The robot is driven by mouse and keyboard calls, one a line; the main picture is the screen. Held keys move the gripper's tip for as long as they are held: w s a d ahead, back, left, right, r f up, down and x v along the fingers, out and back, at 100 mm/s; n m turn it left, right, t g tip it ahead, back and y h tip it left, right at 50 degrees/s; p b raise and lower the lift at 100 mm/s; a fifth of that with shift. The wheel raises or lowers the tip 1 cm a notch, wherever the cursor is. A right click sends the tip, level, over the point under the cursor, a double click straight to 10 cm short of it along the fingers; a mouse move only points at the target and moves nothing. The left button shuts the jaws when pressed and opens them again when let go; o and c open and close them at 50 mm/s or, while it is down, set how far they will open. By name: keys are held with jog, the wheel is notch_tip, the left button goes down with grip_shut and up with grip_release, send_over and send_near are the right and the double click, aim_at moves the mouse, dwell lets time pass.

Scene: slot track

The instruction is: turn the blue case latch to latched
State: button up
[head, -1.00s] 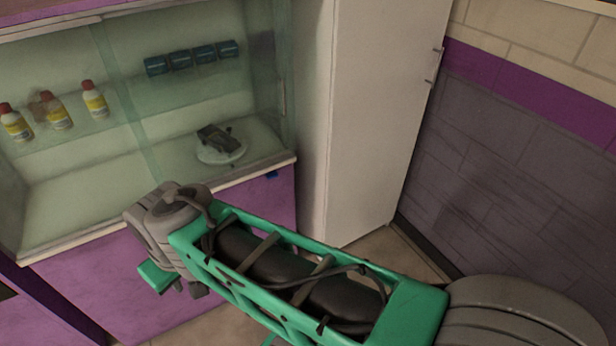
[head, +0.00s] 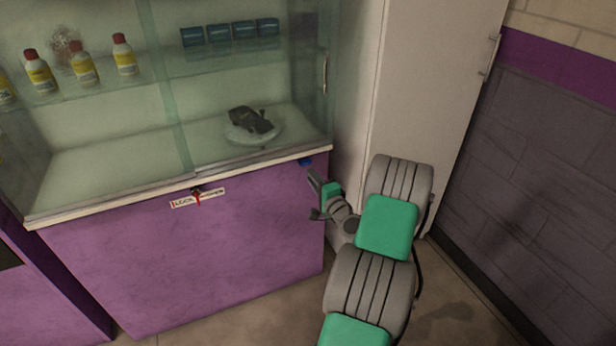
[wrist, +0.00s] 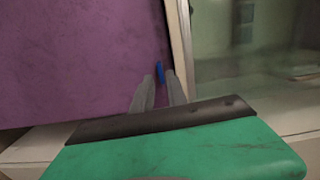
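The blue case latch (head: 305,162) is a small blue piece at the upper right corner of the purple case front, just under the pale counter edge. It also shows in the wrist view (wrist: 160,72), beyond my fingertips and roughly in line with the gap between them. Its exact turn is too small to tell. My gripper (head: 314,195) is open and empty, with its two grey fingers apart, just below and right of the latch in the head view. The fingers also show in the wrist view (wrist: 159,82). I cannot tell whether they touch the latch.
A red pointer (head: 197,196) sits on a white lettered label (head: 181,203) on the purple front (head: 190,260). Above is a glass case with bottles, blue boxes and a dark object on a round plate (head: 262,139). A white cabinet (head: 415,100) stands close at right.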

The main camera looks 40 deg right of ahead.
aim_at(307, 164)
jog(key=shift+m+h, duration=0.3)
jog(key=shift+m, duration=0.1)
jog(key=x, duration=0.3)
jog(key=d+x, duration=0.1)
jog(key=x, duration=0.3)
jog(key=shift+d+f+p, duration=0.1)
jog(key=shift+d+p, duration=0.05)
jog(key=shift+p, duration=0.2)
jog(key=shift+c, duration=0.2)
grip_shut()
